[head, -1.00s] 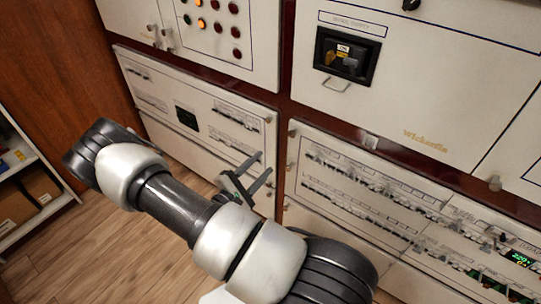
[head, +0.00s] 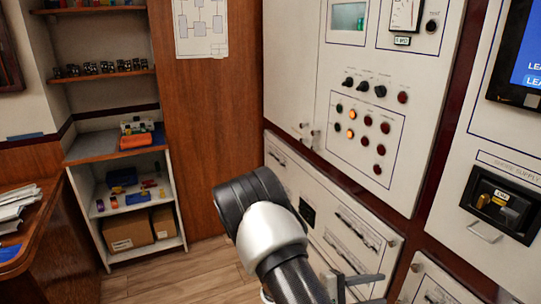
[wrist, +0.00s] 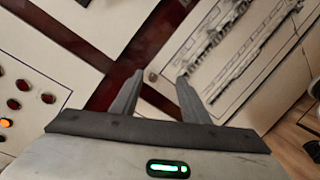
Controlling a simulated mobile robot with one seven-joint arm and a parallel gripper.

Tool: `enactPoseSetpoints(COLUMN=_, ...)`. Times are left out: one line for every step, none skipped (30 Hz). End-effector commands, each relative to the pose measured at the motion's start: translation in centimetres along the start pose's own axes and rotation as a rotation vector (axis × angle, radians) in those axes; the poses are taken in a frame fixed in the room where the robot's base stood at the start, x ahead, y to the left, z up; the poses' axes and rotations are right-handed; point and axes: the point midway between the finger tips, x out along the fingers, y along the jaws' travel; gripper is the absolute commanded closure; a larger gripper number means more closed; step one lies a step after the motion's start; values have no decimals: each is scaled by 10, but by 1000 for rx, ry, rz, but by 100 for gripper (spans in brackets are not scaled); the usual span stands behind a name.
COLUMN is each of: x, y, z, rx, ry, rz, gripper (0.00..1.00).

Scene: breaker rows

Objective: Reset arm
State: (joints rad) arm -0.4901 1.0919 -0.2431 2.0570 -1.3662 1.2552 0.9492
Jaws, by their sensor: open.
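My gripper (wrist: 157,95) shows in the wrist view with its two grey fingers apart and nothing between them. Its fingers point toward the white cabinet panels and the dark red frame between them. In the head view my gripper (head: 358,287) is at the bottom edge, in front of the lower breaker panel (head: 350,225), and my arm partly hides that panel. My arm is bent, with its dark and white links at the bottom centre.
A panel with lit and dark round buttons (head: 360,135) is above. A supply switch (head: 500,200) is at right. A shelf (head: 120,155) with boxes and a wooden desk (head: 50,240) stand at left. Wooden floor (head: 180,275) lies open between.

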Motion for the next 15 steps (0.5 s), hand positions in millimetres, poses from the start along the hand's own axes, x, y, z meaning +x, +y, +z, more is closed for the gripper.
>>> enactPoseSetpoints(x=-2, y=13, z=18, rx=52, ry=-30, rz=-87, gripper=58)
enactPoseSetpoints(x=-5, y=18, z=28, rx=74, ry=-47, rz=-138, gripper=58)
enactPoseSetpoints(x=-8, y=23, z=41, rx=103, ry=-65, rz=-209, gripper=58)
enactPoseSetpoints(x=-11, y=26, z=50, rx=125, ry=-76, rz=-261, gripper=58)
enactPoseSetpoints(x=-14, y=29, z=60, rx=146, ry=-84, rz=-312, gripper=58)
enactPoseSetpoints(x=-20, y=33, z=71, rx=177, ry=-90, rz=-383, gripper=58)
enactPoseSetpoints(x=-24, y=36, z=80, rx=200, ry=-92, rz=-433, gripper=58)
enactPoseSetpoints(x=-28, y=39, z=89, rx=224, ry=-92, rz=-485, gripper=58)
enactPoseSetpoints(x=-35, y=42, z=99, rx=255, ry=-87, rz=-552, gripper=58)
enactPoseSetpoints(x=-40, y=45, z=107, rx=279, ry=-82, rz=-601, gripper=58)
enactPoseSetpoints(x=-45, y=48, z=114, rx=304, ry=-72, rz=-650, gripper=58)
enactPoseSetpoints(x=-53, y=51, z=124, rx=338, ry=-58, rz=-714, gripper=58)
enactPoseSetpoints(x=-59, y=54, z=131, rx=364, ry=-44, rz=-760, gripper=58)
enactPoseSetpoints(x=-65, y=57, z=138, rx=390, ry=-28, rz=-805, gripper=58)
enactPoseSetpoints(x=-74, y=61, z=146, rx=426, ry=-1, rz=-863, gripper=58)
